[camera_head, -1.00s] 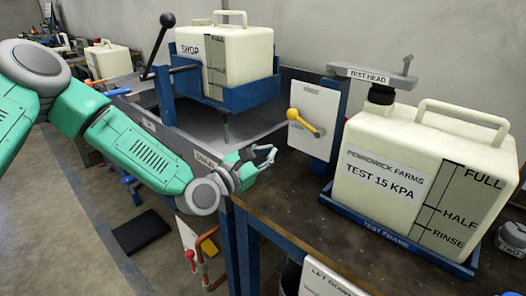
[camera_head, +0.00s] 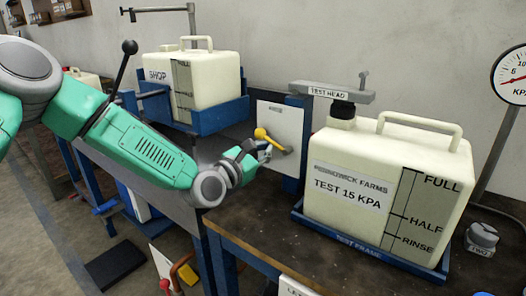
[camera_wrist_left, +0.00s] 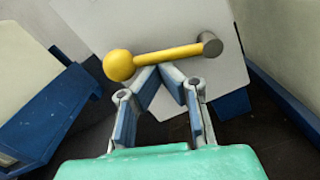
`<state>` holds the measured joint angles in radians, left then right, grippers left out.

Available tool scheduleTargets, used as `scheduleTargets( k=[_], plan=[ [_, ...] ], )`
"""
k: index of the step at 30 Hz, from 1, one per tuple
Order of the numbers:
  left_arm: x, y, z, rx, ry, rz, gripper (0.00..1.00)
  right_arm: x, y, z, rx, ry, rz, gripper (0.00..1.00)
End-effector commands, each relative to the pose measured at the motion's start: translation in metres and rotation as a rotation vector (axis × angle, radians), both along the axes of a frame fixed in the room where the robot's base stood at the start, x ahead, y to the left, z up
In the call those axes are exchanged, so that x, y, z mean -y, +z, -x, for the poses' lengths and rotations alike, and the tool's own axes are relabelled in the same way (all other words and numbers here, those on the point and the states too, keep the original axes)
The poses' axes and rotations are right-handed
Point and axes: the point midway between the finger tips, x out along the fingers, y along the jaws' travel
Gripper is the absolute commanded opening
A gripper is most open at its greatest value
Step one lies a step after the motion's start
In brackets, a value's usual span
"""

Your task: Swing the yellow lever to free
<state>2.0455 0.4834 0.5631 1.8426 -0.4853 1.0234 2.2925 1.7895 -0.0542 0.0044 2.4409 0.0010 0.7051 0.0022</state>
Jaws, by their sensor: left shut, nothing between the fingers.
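The yellow lever (camera_head: 269,139) has a ball knob and a grey pivot, and is mounted on a white plate (camera_head: 279,113) on a blue post. In the left wrist view the lever (camera_wrist_left: 165,55) runs from its knob at the left to the pivot at the right. My left gripper (camera_head: 264,151) is by the lever, at the plate's lower left. In the left wrist view its fingertips (camera_wrist_left: 172,70) are together and empty, just below the lever's arm. I cannot tell whether they touch it. The label on the plate is not readable. My right gripper is not in view.
A white tank marked TEST 15 KPA (camera_head: 385,185) stands in a blue frame to the right, under a TEST HEAD bar (camera_head: 330,92). A SHOP tank (camera_head: 190,80) sits in a blue cradle behind my arm. A pressure gauge (camera_head: 514,75) is at the far right.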

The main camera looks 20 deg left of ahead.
Motion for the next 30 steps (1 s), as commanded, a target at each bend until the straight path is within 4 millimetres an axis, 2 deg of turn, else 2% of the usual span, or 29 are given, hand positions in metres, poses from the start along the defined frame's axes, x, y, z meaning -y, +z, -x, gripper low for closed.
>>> scheduleTargets(
  k=[20, 30],
  plan=[
    [0.001, 0.007, 0.000, 0.035, 0.001, -0.099, 0.00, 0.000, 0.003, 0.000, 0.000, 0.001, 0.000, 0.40],
    [0.001, 0.020, 0.001, 0.104, 0.001, -0.281, 0.00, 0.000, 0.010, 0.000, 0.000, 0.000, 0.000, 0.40]
  ],
)
